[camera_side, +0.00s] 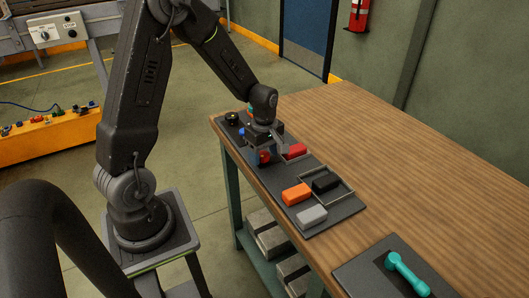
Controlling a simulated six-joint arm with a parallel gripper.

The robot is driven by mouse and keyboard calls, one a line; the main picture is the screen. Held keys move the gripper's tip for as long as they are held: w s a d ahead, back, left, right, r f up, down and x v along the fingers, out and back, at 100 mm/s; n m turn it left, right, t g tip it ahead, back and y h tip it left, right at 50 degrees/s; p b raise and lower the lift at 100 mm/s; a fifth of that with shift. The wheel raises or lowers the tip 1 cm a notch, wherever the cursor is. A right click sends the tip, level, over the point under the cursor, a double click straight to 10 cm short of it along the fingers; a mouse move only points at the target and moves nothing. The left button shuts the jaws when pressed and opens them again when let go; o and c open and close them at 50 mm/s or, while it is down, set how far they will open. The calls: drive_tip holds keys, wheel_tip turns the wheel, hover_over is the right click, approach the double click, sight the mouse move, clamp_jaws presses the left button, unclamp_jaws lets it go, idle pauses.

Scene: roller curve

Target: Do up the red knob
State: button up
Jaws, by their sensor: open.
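The red knob (265,157) is a small red piece near the left edge of the dark board (330,214) on the wooden table. My gripper (267,152) is at the knob, pointing down from above. Its fingers partly hide the knob. The jaws are open, and I cannot tell whether they touch the knob.
A red block (294,151), an orange block (296,194), a black block (325,183) and a grey block (311,216) sit on the board, with thin metal bars beside them. A teal handle (405,272) lies on a second dark plate. The table's right side is clear.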

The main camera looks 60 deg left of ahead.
drive_tip(key=shift+c, duration=0.5)
drive_tip(key=c, duration=0.8)
drive_tip(key=shift+c, duration=0.2)
